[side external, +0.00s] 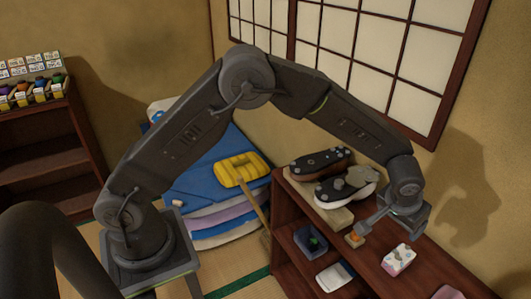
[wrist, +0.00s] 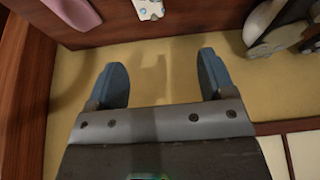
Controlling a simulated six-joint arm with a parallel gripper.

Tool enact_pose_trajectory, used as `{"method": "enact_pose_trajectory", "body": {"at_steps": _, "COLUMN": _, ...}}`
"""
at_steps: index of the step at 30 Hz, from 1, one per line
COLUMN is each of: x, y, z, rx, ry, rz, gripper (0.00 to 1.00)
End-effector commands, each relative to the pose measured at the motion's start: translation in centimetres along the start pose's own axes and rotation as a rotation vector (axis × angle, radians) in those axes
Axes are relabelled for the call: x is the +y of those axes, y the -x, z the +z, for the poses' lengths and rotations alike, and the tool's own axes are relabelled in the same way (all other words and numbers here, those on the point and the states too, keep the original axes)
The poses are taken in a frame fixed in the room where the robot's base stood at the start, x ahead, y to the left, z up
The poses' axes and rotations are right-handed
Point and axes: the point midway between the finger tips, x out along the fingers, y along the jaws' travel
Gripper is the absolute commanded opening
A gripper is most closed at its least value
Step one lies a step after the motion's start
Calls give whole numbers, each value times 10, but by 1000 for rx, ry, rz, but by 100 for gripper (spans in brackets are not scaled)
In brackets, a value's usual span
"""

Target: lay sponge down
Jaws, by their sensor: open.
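I cannot tell for sure which thing is the sponge. A small orange block (side external: 354,239) on the dark red shelf top, close to my gripper, may be it; I cannot make it out in the wrist view. My gripper (side external: 364,227) is above the shelf top, its fingers pointing left and down in the side view. In the wrist view my gripper (wrist: 161,76) has its two blue-grey fingers wide apart with nothing between them. Behind them are the tan wall and the shelf edge.
The dark red shelf (side external: 432,268) also carries shoes (side external: 345,186), a white patterned pack (side external: 398,260) and a pink item (side external: 447,292). A navy tray (side external: 310,241) and a white item (side external: 335,276) sit lower. Folded bedding (side external: 215,150) with a yellow item (side external: 240,169) stands behind.

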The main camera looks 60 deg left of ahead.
Motion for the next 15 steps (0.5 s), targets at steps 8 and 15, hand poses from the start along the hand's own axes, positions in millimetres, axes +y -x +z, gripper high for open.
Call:
{"method": "enact_pose_trajectory", "body": {"at_steps": 8, "x": -84, "y": 135, "z": 6, "rx": 27, "ry": 7, "rz": 1, "gripper": 76}}
{"method": "enact_pose_trajectory", "body": {"at_steps": 15, "x": -147, "y": 225, "z": 63, "rx": 48, "ry": -5, "rz": 7, "gripper": 76}}
